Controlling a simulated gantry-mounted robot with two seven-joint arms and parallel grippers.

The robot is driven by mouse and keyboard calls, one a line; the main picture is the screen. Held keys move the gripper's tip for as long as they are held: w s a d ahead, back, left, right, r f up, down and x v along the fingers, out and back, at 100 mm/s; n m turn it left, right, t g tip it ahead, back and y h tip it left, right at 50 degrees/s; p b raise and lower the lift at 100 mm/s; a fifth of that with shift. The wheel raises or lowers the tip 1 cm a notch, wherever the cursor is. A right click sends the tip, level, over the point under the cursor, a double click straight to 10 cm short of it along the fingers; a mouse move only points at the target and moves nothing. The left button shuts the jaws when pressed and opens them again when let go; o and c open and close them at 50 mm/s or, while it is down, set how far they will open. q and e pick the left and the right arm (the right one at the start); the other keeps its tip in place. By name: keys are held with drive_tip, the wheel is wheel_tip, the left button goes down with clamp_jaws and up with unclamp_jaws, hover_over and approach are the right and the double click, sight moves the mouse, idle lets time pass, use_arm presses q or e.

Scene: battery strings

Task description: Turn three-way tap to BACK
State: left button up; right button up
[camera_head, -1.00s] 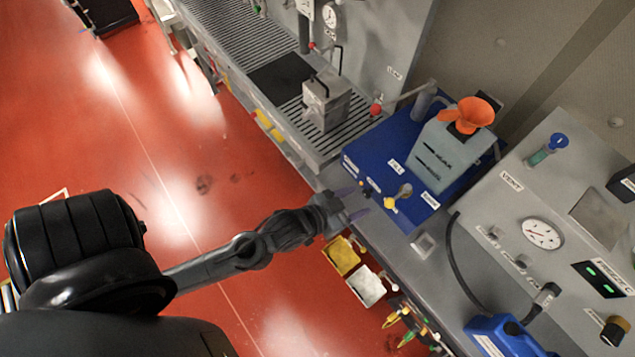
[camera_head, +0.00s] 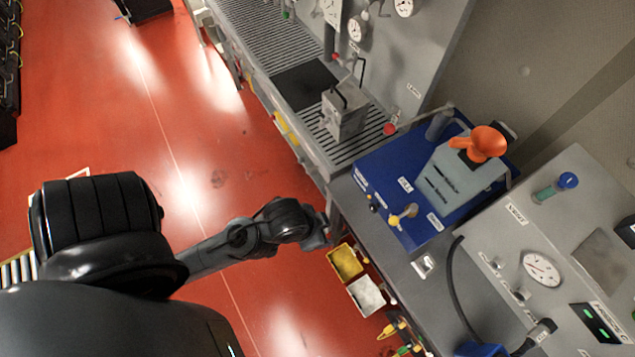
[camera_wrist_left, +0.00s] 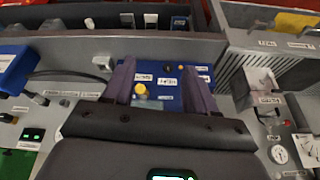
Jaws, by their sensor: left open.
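The three-way tap appears to be the small fitting with a yellow end (camera_head: 394,220) on the blue panel (camera_head: 378,165); a pale, rounded part shows beside the yellow end. In the left wrist view the yellow knob (camera_wrist_left: 141,90) lies between my left fingers, farther off, with small white labels around it too blurred to read. My left gripper (camera_wrist_left: 160,85) is open and empty, with its two dark purple fingers apart. In the head view my left gripper (camera_head: 326,235) is at the bench's front edge, left of the tap and apart from it. My right gripper is not in view.
A grey box with an orange funnel (camera_head: 485,143) stands on the blue panel behind the tap. A small dark and yellow part (camera_head: 372,203) sits left of the tap. A grey gauge console (camera_head: 541,268) and a black cable (camera_head: 453,290) are to the right. Yellow and white bins (camera_head: 345,262) hang below the bench edge.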

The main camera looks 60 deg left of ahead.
use_arm(q)
drive_tip(key=shift+s+a+f+g, duration=0.15)
drive_tip(key=shift+s+g, duration=0.15)
drive_tip(key=shift+s, duration=0.15)
